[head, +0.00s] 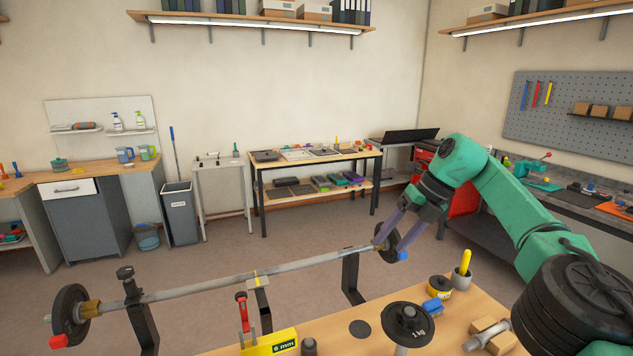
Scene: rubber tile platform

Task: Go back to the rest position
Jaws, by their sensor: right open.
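My right gripper (391,247) is open at the right end of a long grey barbell bar (250,275). Its two fingers point down on either side of the dark weight plate (388,254) there. I cannot tell whether they touch it. The bar lies across dark upright stands (351,277), with another black plate (70,312) and a red clamp (59,341) at its left end. A blue piece (403,255) shows at the right end. My left gripper is not in view.
Open floor (300,235) lies beyond.

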